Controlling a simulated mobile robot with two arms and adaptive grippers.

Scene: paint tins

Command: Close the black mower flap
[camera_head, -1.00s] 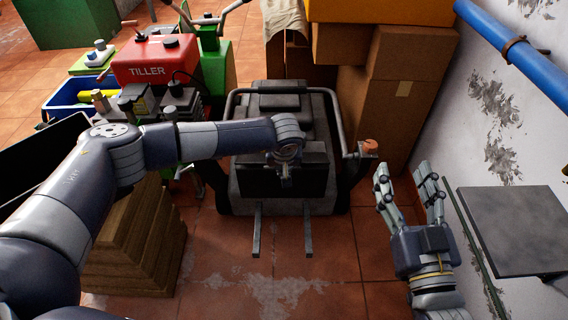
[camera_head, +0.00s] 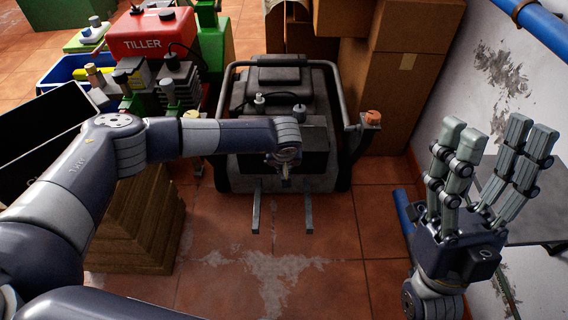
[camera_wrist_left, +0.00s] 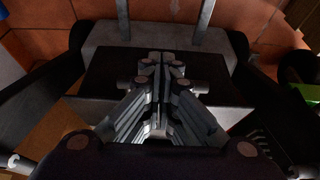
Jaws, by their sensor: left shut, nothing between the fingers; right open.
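The grey mower (camera_head: 300,88) stands on the tiles in the middle of the head view, with a dark tubular frame around it. Its black flap (camera_head: 313,163) is a flat dark panel on the near side, partly hidden by my left arm. It also shows in the left wrist view (camera_wrist_left: 104,72). I cannot tell exactly how far the flap stands open. My left gripper (camera_head: 285,184) is shut and empty, in front of the flap; in the left wrist view its fingers (camera_wrist_left: 161,60) overlap the panel. Whether they touch it is unclear. My right gripper (camera_head: 494,135) is open and empty, well to the right.
A red tiller (camera_head: 150,35) and a blue crate (camera_head: 62,72) stand at left. A wooden stack (camera_head: 130,225) is under my left arm. Cardboard boxes (camera_head: 400,90) stand behind right, beside a wall with a blue pipe. Two grey bars project from the mower over open floor.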

